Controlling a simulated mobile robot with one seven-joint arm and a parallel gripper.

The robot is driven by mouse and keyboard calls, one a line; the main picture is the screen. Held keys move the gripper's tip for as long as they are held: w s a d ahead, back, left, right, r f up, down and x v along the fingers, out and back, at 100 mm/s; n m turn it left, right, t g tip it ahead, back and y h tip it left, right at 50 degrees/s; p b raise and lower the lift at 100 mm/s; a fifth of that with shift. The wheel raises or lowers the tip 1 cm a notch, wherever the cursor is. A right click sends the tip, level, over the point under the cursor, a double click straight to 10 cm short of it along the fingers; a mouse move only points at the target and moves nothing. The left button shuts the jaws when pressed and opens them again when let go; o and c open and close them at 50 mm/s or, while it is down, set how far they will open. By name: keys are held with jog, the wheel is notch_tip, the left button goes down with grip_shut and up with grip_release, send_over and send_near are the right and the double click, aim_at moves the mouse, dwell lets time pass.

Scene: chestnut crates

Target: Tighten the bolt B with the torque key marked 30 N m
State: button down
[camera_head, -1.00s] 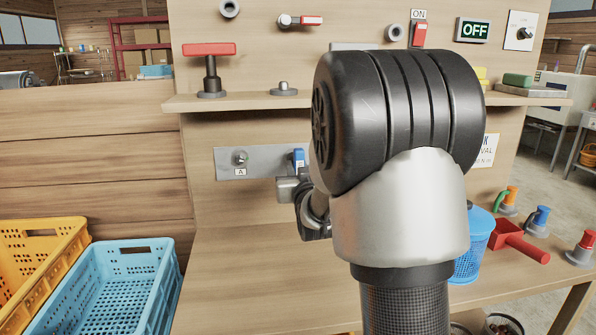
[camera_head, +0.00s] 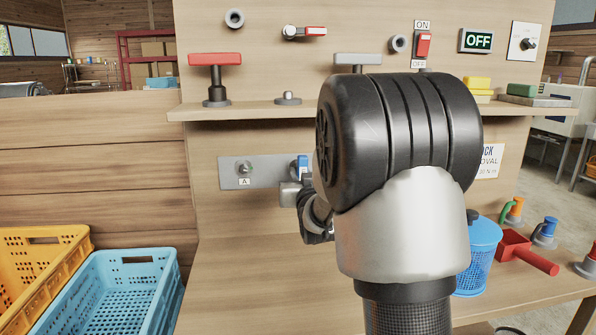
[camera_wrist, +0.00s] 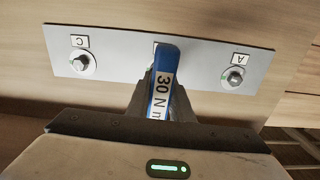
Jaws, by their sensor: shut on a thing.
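The blue torque key (camera_wrist: 162,80) marked "30 N m" is between the fingers of my gripper (camera_wrist: 160,100), which is shut on it. The key also shows as a small blue piece in the head view (camera_head: 302,164), beside my gripper (camera_head: 290,192). The grey plate (camera_wrist: 120,50) on the upright panel carries bolt A (camera_wrist: 233,77) and bolt C (camera_wrist: 82,64), inverted in the wrist view. The key stands over the plate's middle, between them. It hides bolt B and most of its label there; I cannot tell whether key and bolt touch. Bolt A (camera_head: 245,168) also shows in the head view.
A shelf (camera_head: 240,112) above the plate holds a red-handled T-shaped tool (camera_head: 216,75). A blue basket (camera_head: 472,260) and a red scoop (camera_head: 525,254) stand on the bench at right. Blue (camera_head: 115,262) and yellow crates (camera_head: 70,235) are at left. The bench's left part is clear.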

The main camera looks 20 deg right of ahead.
jog(key=m+b, duration=0.2)
jog(key=m, duration=0.1)
jog(key=shift+m, duration=0.3)
jog(key=shift+r+m+b, duration=0.1)
jog(key=shift+m+b, duration=0.3)
jog(key=shift+m, duration=0.1)
jog(key=shift+m+b, duration=0.85)
jog(key=shift+m, duration=0.25)
jog(key=m, duration=0.2)
jog(key=shift+m, duration=0.4)
jog(key=n, duration=0.6)
jog(key=shift+a, duration=0.1)
jog(key=n, duration=0.3)
